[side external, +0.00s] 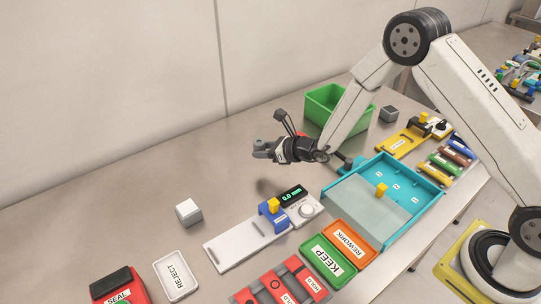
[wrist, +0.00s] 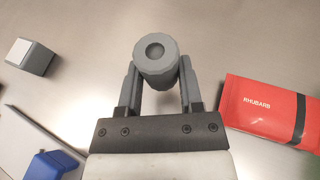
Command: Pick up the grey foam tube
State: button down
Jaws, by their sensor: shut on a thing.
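The grey foam tube (wrist: 155,60) is held between the two fingers of my gripper (wrist: 158,82) in the wrist view, with its round end and centre hole facing the camera. In the side view my gripper (side external: 266,149) is above the bench behind the white gauge. The tube is small and hard to separate from the grey fingers there. The gripper is shut on the tube, and the bench shows below it with a gap.
A white-and-grey cube (side external: 188,212) stands on the bench. A gauge with a display (side external: 292,193), a blue tray (side external: 436,199), a green bin (side external: 318,107) and a reject tray (side external: 172,275) are around. A red RHUBARB packet (wrist: 268,108) lies right in the wrist view.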

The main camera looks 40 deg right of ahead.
jog(key=s+r, duration=0.3)
jog(key=shift+d+r, duration=0.2)
jog(key=shift+r, duration=0.1)
send_near(262, 145)
jog(key=shift+s+a+r, duration=0.2)
jog(key=shift+s+a, duration=0.1)
jog(key=shift+s, duration=0.25)
jog(key=shift+s+a+r, duration=0.25)
jog(key=shift+s, duration=0.3)
jog(key=shift+s+a+r, duration=0.2)
jog(key=shift+s+a, duration=0.1)
jog(key=shift+s, duration=0.25)
